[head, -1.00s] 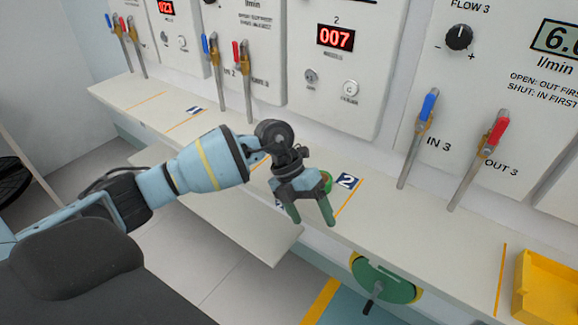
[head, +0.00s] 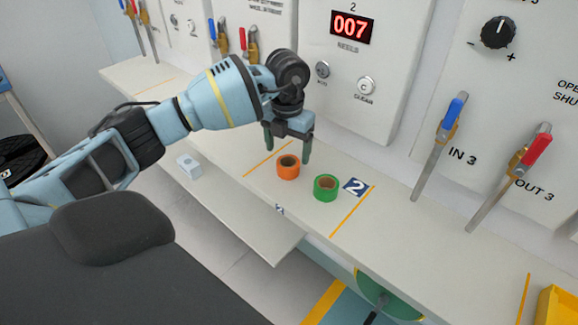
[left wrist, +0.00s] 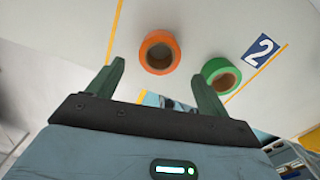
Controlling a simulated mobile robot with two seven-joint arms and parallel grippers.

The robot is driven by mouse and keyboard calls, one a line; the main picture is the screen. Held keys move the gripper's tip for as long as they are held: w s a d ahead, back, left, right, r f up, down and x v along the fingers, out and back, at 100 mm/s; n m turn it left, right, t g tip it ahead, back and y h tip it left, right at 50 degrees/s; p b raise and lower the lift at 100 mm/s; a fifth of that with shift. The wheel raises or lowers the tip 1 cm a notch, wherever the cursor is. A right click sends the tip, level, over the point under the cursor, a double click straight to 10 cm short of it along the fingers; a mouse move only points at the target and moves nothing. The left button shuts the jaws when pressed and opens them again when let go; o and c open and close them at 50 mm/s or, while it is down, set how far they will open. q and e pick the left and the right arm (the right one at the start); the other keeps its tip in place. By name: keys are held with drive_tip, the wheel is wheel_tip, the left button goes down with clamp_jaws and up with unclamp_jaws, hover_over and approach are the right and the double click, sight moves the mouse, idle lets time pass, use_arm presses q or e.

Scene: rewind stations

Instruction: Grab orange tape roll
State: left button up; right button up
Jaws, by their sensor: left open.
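The orange tape roll (head: 288,167) lies on the white shelf, left of a green tape roll (head: 326,187). My left gripper (head: 287,155) is open and empty, with its fingers above and just behind the orange roll in the head view. In the left wrist view the orange roll (left wrist: 160,52) shows beyond and between the two fingertips of the left gripper (left wrist: 158,72), with the green roll (left wrist: 221,75) just past the right finger. The orange roll is not held. My right gripper is not in view.
The white shelf (head: 400,214) runs along a wall of panels. Valve handles, blue (head: 455,110) and red (head: 537,150), stick out at the right. A number 2 label (head: 355,187) lies beside the green roll. A yellow bin (head: 558,305) stands at the lower right. A white box (head: 188,166) sits on a lower ledge.

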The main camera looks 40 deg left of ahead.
sight(288, 162)
use_arm(q)
drive_tip(key=shift+w+a+f, duration=0.1)
drive_tip(key=shift+f, duration=1.3)
drive_tip(key=shift+w+a+f, duration=0.1)
drive_tip(key=shift+f, duration=1.3)
drive_tip(key=c, duration=1.1)
drive_tip(key=shift+r, duration=0.1)
drive_tip(key=shift+r, duration=0.4)
drive_tip(key=r, duration=0.2)
drive_tip(key=shift+s+d+r, duration=0.15)
drive_tip(key=shift+d+r, duration=0.15)
drive_tip(key=shift+r, duration=0.05)
drive_tip(key=s+d, duration=0.3)
drive_tip(key=d, duration=0.1)
drive_tip(key=s+d+r, duration=0.1)
drive_tip(key=s+d, duration=0.2)
drive_tip(key=d, duration=0.1)
drive_tip(key=s+d, duration=0.3)
drive_tip(key=d, duration=0.1)
drive_tip(key=shift+s+d+r, duration=0.1)
drive_tip(key=shift+s+r, duration=0.05)
drive_tip(key=shift+s, duration=0.1)
